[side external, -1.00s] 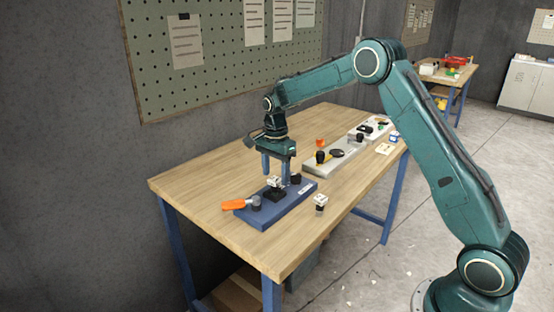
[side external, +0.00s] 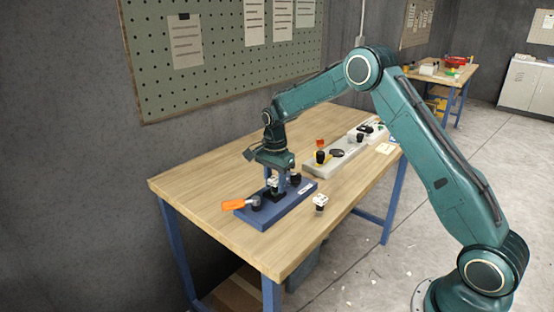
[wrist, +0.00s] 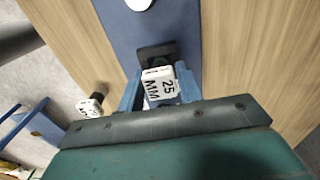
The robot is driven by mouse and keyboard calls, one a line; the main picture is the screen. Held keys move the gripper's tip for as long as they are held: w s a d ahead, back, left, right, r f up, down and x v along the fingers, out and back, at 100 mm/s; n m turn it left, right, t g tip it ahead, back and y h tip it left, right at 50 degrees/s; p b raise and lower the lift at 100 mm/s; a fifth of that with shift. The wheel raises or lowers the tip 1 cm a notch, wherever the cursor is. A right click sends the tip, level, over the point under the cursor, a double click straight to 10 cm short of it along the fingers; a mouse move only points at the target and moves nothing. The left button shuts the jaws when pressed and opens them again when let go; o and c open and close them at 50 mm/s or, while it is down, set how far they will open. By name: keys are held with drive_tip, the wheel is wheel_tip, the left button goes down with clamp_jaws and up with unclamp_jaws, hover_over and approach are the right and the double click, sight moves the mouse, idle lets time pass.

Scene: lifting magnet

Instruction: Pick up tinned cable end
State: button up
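I cannot make out a tinned cable end by sight in either view. My gripper (side external: 276,176) points down over the blue base plate (side external: 282,210) on the workbench. Its two blue fingers stand on either side of a small white-topped block (wrist: 159,83) marked "25 MM". This block sits on a black foot on the plate and also shows in the side view (side external: 272,184). I cannot tell whether the fingers touch it. A second white-topped piece (side external: 320,199) with a black lower part stands on the bench to the right; the wrist view shows it too (wrist: 89,107).
An orange handle (side external: 233,204) sticks out from the plate's left end. A black round part (side external: 295,178) is on the plate behind the gripper. A grey tray (side external: 336,158) with several small items lies further back. The bench's left part (side external: 200,185) is clear.

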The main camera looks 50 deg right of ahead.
sight(275, 179)
clamp_jaws()
drive_tip(key=shift+r, duration=0.15)
wheel_tip(275, 179, up, 20)
idle(0.6)
idle(0.5)
